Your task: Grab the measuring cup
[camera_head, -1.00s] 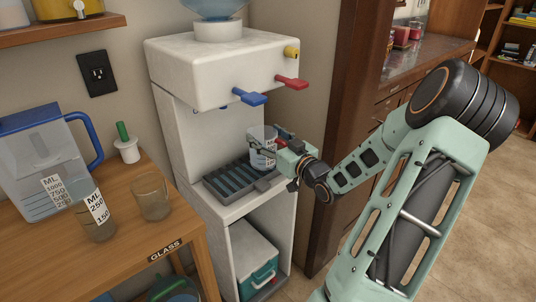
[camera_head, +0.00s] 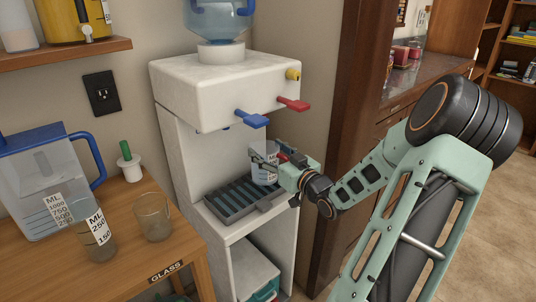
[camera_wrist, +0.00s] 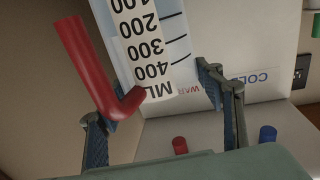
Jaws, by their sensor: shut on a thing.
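The measuring cup (camera_head: 264,165) is clear, with a white scale label and a red handle. It is upright in the dispenser's bay, over the right part of the drip tray (camera_head: 240,200). I cannot tell whether its base touches the tray. My gripper (camera_head: 284,168) reaches in from the right and is shut on the cup. In the wrist view the cup (camera_wrist: 152,45) appears upside down, with its red handle (camera_wrist: 82,60) at the left. The gripper's fingers (camera_wrist: 155,105) show on either side of the cup.
The white water dispenser (camera_head: 182,150) has a blue lever (camera_head: 252,120) and a red lever (camera_head: 293,104) above the cup. A wooden table (camera_head: 140,255) at left holds a pitcher (camera_head: 35,175), a beaker (camera_head: 95,232) and a glass (camera_head: 154,222). A brown cabinet side (camera_head: 335,130) stands close at right.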

